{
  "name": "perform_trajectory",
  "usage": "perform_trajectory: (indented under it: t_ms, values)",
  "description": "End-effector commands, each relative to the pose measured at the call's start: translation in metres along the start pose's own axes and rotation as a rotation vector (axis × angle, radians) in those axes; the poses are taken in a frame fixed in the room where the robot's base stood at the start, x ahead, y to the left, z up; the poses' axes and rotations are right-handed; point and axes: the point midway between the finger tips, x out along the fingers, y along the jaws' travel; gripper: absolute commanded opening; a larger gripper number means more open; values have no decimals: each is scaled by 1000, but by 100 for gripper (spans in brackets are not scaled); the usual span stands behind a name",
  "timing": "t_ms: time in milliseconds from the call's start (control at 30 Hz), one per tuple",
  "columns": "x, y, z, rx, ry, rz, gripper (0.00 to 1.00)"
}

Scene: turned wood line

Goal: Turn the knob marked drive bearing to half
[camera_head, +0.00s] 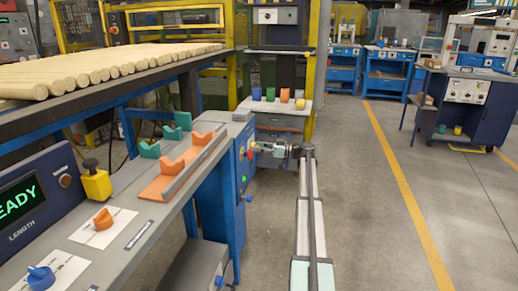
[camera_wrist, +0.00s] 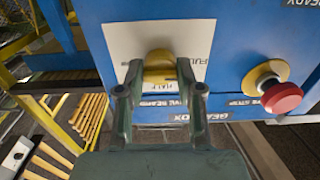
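The yellow knob (camera_wrist: 158,66) sits on a white plate (camera_wrist: 121,42) on a blue panel in the wrist view. A label below, ending in "VE BEARING" (camera_wrist: 160,101), is partly covered by my fingers. My gripper (camera_wrist: 160,74) has one finger on each side of the knob, drawn in, with no clear gap. It looks shut on the knob. In the head view my gripper (camera_head: 262,147) is at the end face of the blue cabinet (camera_head: 231,190); the knob is hidden there.
An orange knob (camera_head: 103,219) and a blue knob (camera_head: 40,279) sit on the bench top at left.

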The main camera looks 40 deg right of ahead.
Motion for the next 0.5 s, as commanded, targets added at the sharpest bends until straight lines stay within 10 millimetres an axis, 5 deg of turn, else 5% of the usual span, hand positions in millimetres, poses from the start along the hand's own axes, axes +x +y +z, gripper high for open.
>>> perform_trajectory:
  t_ms: [500]
  values:
    - [1,0,-2,63,0,-1,2]
